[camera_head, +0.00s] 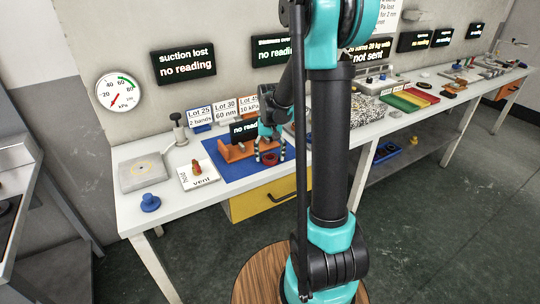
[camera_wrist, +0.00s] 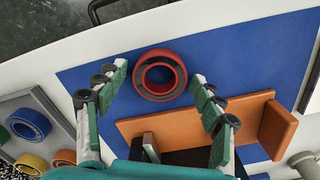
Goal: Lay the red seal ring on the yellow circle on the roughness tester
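The red seal ring (camera_wrist: 160,94) lies flat on a blue mat (camera_wrist: 245,52) in the wrist view, its dark hole facing up. It shows small in the head view (camera_head: 269,159), just below my fingertips. My gripper (camera_wrist: 159,72) is open, one finger on each side of the ring with visible gaps. It also shows above the mat in the head view (camera_head: 271,142). A grey block (camera_head: 143,172) at the bench's left end bears a faint yellowish circle; I cannot tell whether it is the roughness tester.
An orange bracket (camera_wrist: 190,117) stands on the mat close beside my right finger. A grey tray (camera_wrist: 58,118) holds blue, yellow and orange rings. A white vent plate (camera_head: 199,177) and a blue knob (camera_head: 150,203) sit near the grey block.

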